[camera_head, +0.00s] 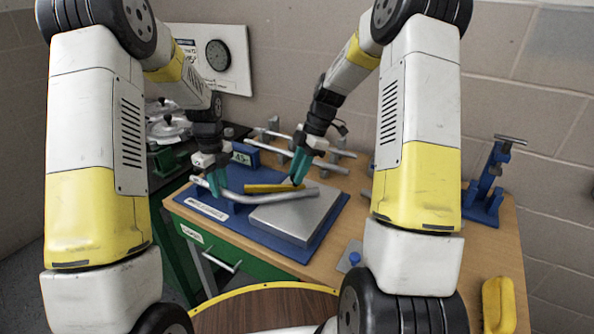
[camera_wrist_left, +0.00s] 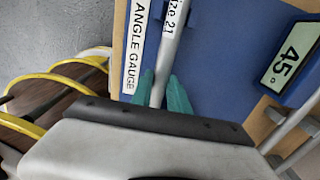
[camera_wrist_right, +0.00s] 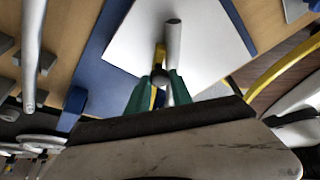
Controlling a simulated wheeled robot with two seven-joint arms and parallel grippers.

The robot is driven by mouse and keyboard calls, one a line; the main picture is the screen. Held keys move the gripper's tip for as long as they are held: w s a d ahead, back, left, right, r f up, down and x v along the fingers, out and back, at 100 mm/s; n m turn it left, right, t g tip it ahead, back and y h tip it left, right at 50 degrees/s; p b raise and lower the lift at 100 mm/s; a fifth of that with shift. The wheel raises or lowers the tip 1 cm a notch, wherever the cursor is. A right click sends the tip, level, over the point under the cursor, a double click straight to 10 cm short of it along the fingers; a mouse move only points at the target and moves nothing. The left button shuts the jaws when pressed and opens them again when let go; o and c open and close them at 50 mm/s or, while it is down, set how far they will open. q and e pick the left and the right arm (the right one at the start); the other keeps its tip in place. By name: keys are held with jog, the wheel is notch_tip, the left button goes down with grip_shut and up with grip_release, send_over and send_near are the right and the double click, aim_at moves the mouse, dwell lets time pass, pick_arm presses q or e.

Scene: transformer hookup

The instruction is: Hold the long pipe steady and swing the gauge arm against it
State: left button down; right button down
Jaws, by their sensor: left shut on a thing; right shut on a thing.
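The long pipe (camera_head: 236,197) is grey and bent, and runs across the blue angle gauge base (camera_head: 187,199) and over its grey plate (camera_head: 300,220). My left gripper (camera_head: 214,184) is shut on its left part; the left wrist view shows the labelled pipe (camera_wrist_left: 168,50) between the fingers (camera_wrist_left: 162,95). The yellow gauge arm (camera_head: 268,188) lies just behind the pipe over the plate. My right gripper (camera_head: 299,170) is shut at the gauge arm's far end. In the right wrist view a dark knob (camera_wrist_right: 160,77) sits between its fingers, beside the pipe's open end (camera_wrist_right: 173,30). I cannot tell whether arm and pipe touch.
A blue sign reading 45 (camera_wrist_left: 290,55) stands behind the base. Several other pipes lie on a rack (camera_head: 325,150) at the back. A blue clamp stand (camera_head: 489,185) and a yellow object (camera_head: 498,305) are at the right.

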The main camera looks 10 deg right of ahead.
jog(key=c, duration=1.2)
grip_release()
jog(key=shift+o, duration=0.2)
jog(key=v, duration=1.2)
